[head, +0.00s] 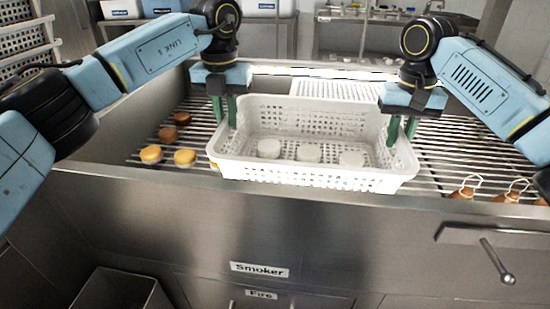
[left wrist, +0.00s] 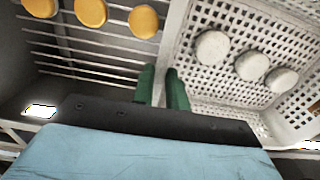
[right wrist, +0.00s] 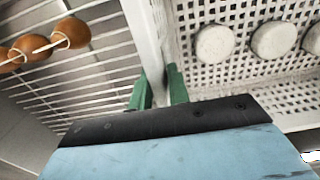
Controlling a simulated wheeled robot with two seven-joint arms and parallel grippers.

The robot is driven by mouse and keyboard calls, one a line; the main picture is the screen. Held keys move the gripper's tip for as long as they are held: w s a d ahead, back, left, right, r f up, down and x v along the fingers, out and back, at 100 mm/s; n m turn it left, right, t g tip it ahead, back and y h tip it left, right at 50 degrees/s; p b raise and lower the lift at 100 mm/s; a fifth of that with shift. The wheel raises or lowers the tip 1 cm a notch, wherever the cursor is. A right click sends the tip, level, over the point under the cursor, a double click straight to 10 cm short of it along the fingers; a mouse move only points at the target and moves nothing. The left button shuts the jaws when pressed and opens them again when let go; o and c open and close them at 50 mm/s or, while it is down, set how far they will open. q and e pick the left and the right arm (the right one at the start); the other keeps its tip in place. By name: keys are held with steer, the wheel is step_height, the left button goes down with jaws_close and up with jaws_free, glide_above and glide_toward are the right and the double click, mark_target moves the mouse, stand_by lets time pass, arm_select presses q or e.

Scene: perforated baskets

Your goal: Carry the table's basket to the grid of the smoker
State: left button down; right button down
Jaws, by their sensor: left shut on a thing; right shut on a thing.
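The white perforated basket (head: 310,177) is over the smoker's grid (head: 440,150), near the front edge, with three round white pieces (head: 308,152) inside. My left gripper (head: 224,115) is shut on the basket's left wall, and its green fingers also show at the wall in the left wrist view (left wrist: 163,88). My right gripper (head: 402,130) is shut on the right wall; the right wrist view shows its fingers on either side of that wall (right wrist: 158,88). I cannot tell whether the basket's bottom touches the grid bars.
Round orange-yellow pieces (head: 185,156) and brown pieces (head: 182,118) lie on the grid to the left. Brown tied items (head: 462,192) lie at its front right. Another white perforated thing (head: 335,90) stands behind the basket. The smoker's steel front edge (head: 300,196) runs close before the basket.

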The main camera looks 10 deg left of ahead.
mark_target(394, 153)
arm_select(q)
steer(key=shift+f, duration=0.15)
arm_select(e)
steer(key=shift+f, duration=0.2)
